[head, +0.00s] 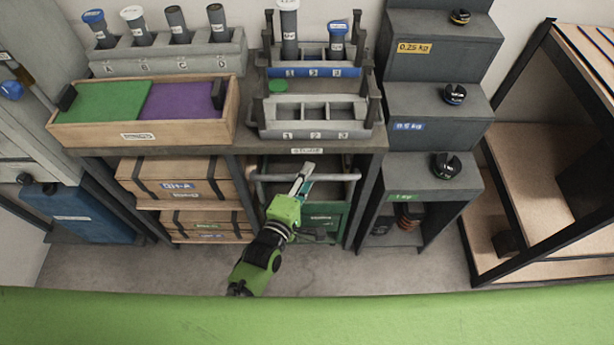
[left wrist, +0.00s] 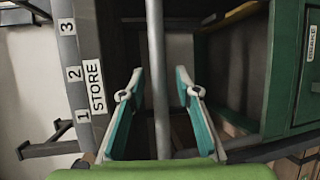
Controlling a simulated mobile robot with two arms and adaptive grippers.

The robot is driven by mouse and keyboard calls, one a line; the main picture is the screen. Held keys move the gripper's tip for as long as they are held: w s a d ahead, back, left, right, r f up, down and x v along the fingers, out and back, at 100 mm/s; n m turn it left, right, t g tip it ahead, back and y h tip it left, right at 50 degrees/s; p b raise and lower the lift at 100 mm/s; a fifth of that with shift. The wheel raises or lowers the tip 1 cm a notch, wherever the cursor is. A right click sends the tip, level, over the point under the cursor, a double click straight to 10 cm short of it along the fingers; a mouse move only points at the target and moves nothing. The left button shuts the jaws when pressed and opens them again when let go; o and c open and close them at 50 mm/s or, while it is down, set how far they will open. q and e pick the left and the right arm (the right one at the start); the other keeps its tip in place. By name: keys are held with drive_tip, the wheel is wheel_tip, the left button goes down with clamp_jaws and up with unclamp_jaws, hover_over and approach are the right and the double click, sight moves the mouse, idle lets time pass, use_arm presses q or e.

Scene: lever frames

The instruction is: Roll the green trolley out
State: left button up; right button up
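The green trolley (head: 330,222) stands in the bay under the shelf marked STORE. Its grey handle bar (head: 338,177) runs across its front near the top. My left gripper (head: 304,180) reaches to the bar from the front and hides part of the trolley. In the left wrist view the bar (left wrist: 157,70) passes between the two teal fingers of the left gripper (left wrist: 158,100). The fingers are open, with a gap on each side of the bar. The trolley's green side (left wrist: 285,80) shows at the right there. My right gripper is in neither view.
Wooden crates (head: 170,180) fill the bay left of the trolley. A grey stepped stand (head: 430,185) with black weights is at the right. A dark table leg (head: 365,212) borders the trolley bay. The grey floor (head: 330,268) in front is clear.

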use_arm(q)
drive_tip(key=shift+w, duration=0.1)
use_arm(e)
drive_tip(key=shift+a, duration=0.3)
use_arm(q)
clamp_jaws()
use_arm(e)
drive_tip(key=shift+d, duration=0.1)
